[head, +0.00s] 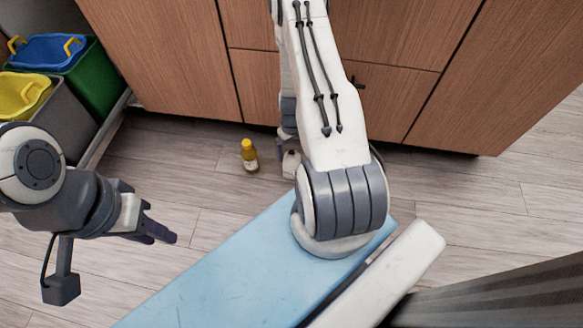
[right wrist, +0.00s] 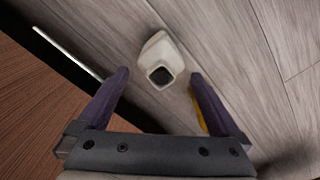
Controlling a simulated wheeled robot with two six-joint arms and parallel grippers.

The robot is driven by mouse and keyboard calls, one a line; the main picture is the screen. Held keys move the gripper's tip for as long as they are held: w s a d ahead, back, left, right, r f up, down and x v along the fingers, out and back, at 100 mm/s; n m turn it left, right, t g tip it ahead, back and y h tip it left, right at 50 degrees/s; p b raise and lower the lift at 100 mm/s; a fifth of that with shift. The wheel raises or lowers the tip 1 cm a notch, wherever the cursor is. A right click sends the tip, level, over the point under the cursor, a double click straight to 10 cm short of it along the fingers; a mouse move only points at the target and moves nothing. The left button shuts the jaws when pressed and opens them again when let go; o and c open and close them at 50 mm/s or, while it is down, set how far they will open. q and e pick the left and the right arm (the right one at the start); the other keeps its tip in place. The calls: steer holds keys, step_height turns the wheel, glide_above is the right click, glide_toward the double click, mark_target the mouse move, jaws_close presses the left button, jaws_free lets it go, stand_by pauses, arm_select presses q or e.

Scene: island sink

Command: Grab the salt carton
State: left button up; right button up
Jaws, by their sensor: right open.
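The likely salt carton is a small white container with a dark square on its top. In the right wrist view this white carton (right wrist: 166,47) is on the floor, between and just beyond the fingertips. My right gripper (right wrist: 159,74) is open, pointing down at it, with nothing held. In the head view the carton (head: 291,163) is partly hidden by my right arm, and my right gripper is mostly hidden too. My left gripper (head: 160,232) is empty on the left; its purple fingers overlap, so its opening is unclear.
A yellow-capped bottle (head: 249,155) stands on the floor left of the carton; a yellow bit shows behind a finger in the right wrist view (right wrist: 199,112). Wooden cabinets (head: 170,60) rise behind. Blue (head: 45,52) and yellow (head: 22,95) bins are at the upper left.

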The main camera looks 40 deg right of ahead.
mark_target(292, 158)
step_height(292, 158, down, 5)
steer(key=b, duration=0.5)
steer(key=shift+s+a, duration=0.1)
steer(key=shift+r, duration=0.1)
steer(key=shift+c, duration=0.3)
jaws_close()
